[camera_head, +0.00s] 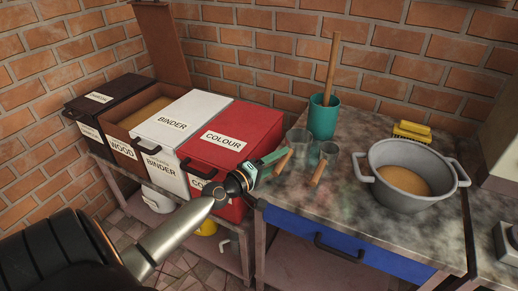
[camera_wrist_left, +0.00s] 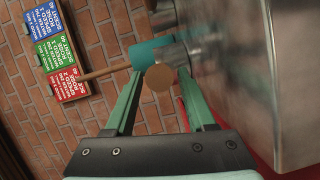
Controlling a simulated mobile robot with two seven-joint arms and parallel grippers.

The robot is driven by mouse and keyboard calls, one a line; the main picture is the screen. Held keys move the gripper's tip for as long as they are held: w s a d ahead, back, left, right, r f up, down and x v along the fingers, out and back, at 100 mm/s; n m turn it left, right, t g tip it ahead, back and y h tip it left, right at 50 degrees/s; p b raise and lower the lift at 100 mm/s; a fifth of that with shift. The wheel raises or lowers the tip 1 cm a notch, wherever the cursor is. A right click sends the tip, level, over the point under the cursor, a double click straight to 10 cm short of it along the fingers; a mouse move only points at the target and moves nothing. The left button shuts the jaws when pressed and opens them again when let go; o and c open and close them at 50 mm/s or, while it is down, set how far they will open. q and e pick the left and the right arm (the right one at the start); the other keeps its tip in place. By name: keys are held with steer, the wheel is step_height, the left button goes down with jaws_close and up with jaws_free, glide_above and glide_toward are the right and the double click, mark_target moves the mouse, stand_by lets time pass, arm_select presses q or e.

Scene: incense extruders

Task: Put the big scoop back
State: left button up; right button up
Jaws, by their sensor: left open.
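Two metal scoops with wooden handles stand on the worktop, a left scoop (camera_head: 298,138) and a right scoop (camera_head: 327,151). I cannot tell for sure which is the big one. My left gripper (camera_head: 267,166) is open and empty, at the worktop's left edge beside the left scoop's handle (camera_head: 283,162). In the left wrist view, a round wooden handle end (camera_wrist_left: 158,79) shows in line with the gap between the fingertips of the left gripper (camera_wrist_left: 160,88). I cannot tell how far it reaches between them. My right gripper is out of view.
A teal pot (camera_head: 323,117) with a wooden stick stands behind the scoops. A grey pot (camera_head: 410,200) of brown powder and a yellow brush (camera_head: 412,131) are to the right. A red COLOUR bin (camera_head: 245,128) and a white BINDER bin (camera_head: 180,120) stand left. The worktop's front is clear.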

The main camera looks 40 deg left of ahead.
arm_select(q)
steer(key=s, duration=0.2)
steer(key=s+b, duration=0.1)
steer(key=s, duration=0.2)
steer(key=s+a+b, duration=0.1)
steer(key=s, duration=0.2)
steer(key=shift+s+r, duration=0.1)
steer(key=shift+s, duration=0.1)
steer(key=shift+s+a+r, duration=0.1)
steer(key=shift+s+r, duration=0.15)
steer(key=shift+s, duration=0.7)
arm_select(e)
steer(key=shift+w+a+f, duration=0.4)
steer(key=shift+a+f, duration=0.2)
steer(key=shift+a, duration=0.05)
